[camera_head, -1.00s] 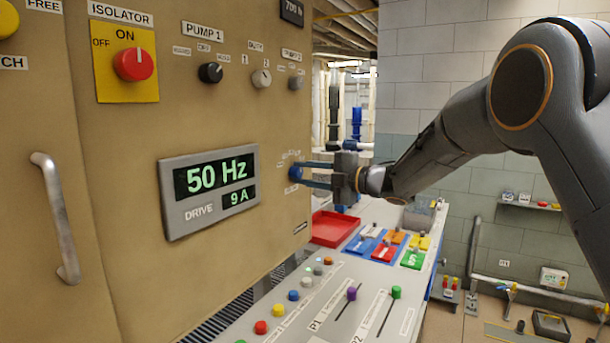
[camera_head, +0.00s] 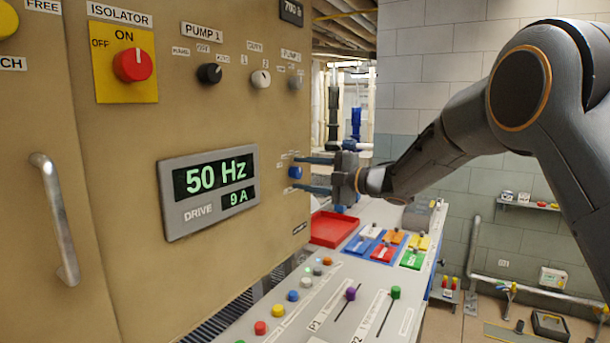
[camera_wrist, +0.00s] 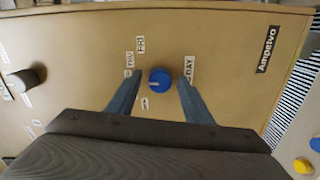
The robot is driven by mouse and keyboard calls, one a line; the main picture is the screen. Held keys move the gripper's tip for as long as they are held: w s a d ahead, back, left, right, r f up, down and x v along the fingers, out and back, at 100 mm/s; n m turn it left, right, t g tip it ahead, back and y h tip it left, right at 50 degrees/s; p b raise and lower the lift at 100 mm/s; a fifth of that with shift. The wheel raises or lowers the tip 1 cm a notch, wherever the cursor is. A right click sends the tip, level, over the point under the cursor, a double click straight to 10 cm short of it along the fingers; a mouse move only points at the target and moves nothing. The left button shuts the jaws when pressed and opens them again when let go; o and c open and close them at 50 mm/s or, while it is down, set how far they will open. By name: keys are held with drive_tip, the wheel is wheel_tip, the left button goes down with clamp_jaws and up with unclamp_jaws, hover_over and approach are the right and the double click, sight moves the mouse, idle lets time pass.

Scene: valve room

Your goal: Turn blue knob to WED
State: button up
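The blue knob (camera_head: 295,172) sits low on the right part of the tan cabinet face. In the wrist view the blue knob (camera_wrist: 159,78) shows a pale pointer mark toward its left side. Labels around it include FRI (camera_wrist: 140,44), THU (camera_wrist: 128,74) and DAY (camera_wrist: 189,68); one small label below the knob is too small to read. My gripper (camera_head: 318,174) is open, with one finger above and one below the knob in the head view. In the wrist view my gripper (camera_wrist: 157,90) has its fingers on both sides of the knob, apart from it.
A black knob (camera_wrist: 25,80) is to the left in the wrist view. The drive display (camera_head: 210,190) reads 50 Hz and 9 A. A red tray (camera_head: 333,229) and a console with sliders and buttons lie below my gripper.

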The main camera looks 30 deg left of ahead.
drive_tip(key=d+b, duration=0.2)
drive_tip(key=d, duration=0.5)
drive_tip(key=shift+s+d+r, duration=0.15)
drive_tip(key=shift+s+d, duration=0.25)
